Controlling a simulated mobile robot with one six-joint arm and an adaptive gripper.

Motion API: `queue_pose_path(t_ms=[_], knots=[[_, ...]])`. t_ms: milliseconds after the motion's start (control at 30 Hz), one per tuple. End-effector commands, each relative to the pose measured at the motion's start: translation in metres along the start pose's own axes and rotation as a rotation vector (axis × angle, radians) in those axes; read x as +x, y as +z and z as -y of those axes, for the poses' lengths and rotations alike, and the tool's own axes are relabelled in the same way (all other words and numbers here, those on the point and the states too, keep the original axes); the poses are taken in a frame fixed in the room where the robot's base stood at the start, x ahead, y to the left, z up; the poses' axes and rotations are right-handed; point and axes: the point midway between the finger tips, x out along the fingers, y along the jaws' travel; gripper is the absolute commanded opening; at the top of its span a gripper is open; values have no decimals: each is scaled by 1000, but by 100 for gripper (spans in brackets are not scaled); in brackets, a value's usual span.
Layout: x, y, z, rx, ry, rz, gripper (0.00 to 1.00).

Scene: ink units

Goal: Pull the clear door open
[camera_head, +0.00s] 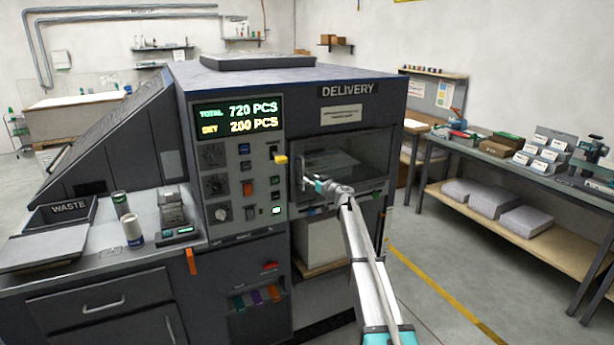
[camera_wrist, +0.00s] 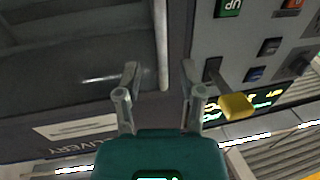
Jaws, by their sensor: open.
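The clear door (camera_head: 352,152) is a see-through panel under the DELIVERY sign on the dark machine, and it looks shut. Its pale upright bar handle (camera_head: 303,168) is on the left side. In the wrist view, which is upside down, the door (camera_wrist: 75,80) fills the left and the bar handle (camera_wrist: 162,45) runs down from the top edge. My gripper (camera_head: 308,183) is at the handle, with its fingers (camera_wrist: 160,80) spread to either side of the bar's end. I cannot tell whether a finger touches the bar.
A yellow-tipped lever (camera_head: 281,159) sticks out of the control panel just left of the handle; it is close to a finger in the wrist view (camera_wrist: 236,106). A paper stack (camera_head: 320,240) sits below the door. A side table (camera_head: 480,155) stands right, across clear floor.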

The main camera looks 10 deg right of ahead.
Motion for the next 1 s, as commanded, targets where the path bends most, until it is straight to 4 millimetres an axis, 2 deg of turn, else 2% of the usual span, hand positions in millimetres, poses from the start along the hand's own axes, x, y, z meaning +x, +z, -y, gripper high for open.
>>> queue_pose_path(t_ms=[33,200,400,867,1000], knots=[[11,0,-1,0,-1,0,51],[34,0,-1,0,-1,0,51],[52,0,0,0,-1,0,51],[57,0,1,0,-1,0,51],[58,0,2,0,-2,0,25]])
